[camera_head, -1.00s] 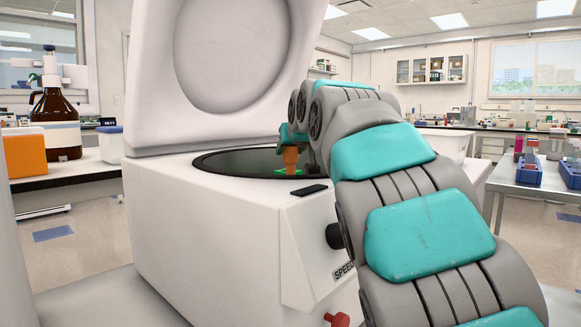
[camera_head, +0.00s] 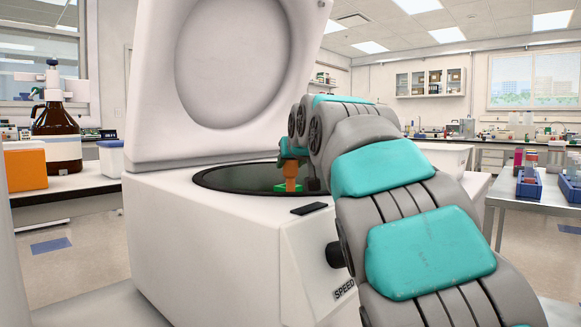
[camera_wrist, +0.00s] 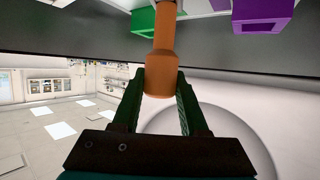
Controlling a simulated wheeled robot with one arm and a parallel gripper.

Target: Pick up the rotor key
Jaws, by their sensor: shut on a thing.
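The orange rotor key (camera_head: 291,176) stands upright in the open bowl of the white centrifuge (camera_head: 220,245), beside a green part (camera_head: 288,188). My gripper (camera_head: 292,153) is at the key's upper end, with the arm reaching in from the right. In the wrist view, my gripper (camera_wrist: 162,84) has its two dark green fingers shut on the thick end of the orange key (camera_wrist: 162,70). The key's thinner end runs towards the top edge between a green block (camera_wrist: 144,20) and a purple block (camera_wrist: 262,14). Whether it touches the rotor is hidden.
The centrifuge lid (camera_head: 235,70) is raised behind the bowl. A brown bottle (camera_head: 56,130) and an orange box (camera_head: 24,166) stand on a bench at left. A metal table (camera_head: 520,185) with blue racks is at right.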

